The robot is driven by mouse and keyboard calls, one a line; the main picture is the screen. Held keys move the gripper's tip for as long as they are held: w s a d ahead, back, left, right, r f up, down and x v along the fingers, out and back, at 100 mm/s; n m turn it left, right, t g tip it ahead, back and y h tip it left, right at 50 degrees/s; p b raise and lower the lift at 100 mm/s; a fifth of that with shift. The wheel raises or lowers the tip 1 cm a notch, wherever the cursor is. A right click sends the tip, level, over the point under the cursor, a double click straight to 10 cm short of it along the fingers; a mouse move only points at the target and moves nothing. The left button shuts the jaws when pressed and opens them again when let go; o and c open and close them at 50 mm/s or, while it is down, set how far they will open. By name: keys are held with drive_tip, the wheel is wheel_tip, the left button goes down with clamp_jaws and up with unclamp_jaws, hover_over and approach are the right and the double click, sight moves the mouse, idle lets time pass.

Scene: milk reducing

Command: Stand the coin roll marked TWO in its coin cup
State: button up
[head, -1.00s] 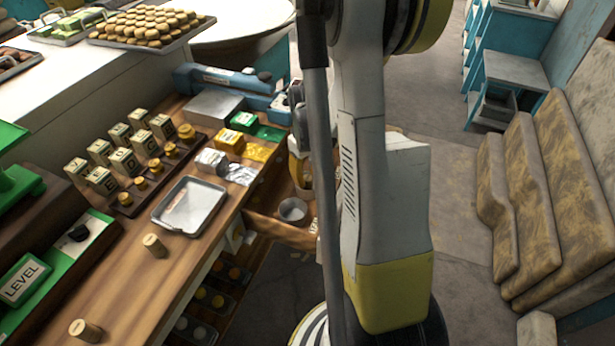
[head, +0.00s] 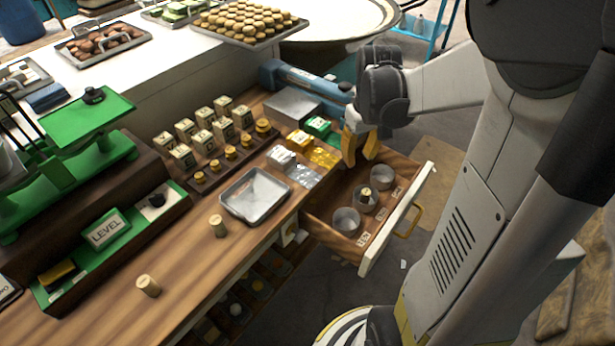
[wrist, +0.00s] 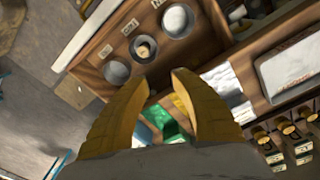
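Two tan wooden coin rolls stand on the counter, one near the tray (head: 216,226) and one nearer the front (head: 148,286); I cannot read their marks. An open drawer holds three metal coin cups: near (head: 346,221), middle (head: 358,204) and far (head: 382,177). A tan roll (head: 366,192) stands in the middle cup, which also shows in the wrist view (wrist: 144,48). Labels lie beside the cups, too small to read surely. My gripper (head: 360,158) is above the drawer's far end, fingers apart and empty, as the wrist view confirms (wrist: 160,76).
A metal tray (head: 237,204) lies on the counter. Behind it are lettered blocks (head: 204,118), a rack of yellow-topped weights (head: 200,181) and a green scale (head: 85,120). Foil-wrapped packs (head: 282,158) lie at the counter edge. The drawer front (head: 398,222) juts over the floor.

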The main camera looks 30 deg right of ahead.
drive_tip(key=s+a+r+t, duration=0.2)
drive_tip(key=a+r, duration=0.1)
drive_tip(key=a, duration=0.4)
drive_tip(key=s+a+r+t, duration=0.2)
drive_tip(key=a+r, duration=0.1)
drive_tip(key=a, duration=0.4)
drive_tip(key=s+a+r+n+t, duration=0.1)
drive_tip(key=s+a+r+t, duration=0.1)
drive_tip(key=a, duration=0.5)
drive_tip(key=shift+s+r, duration=0.3)
drive_tip(key=shift+r, duration=0.1)
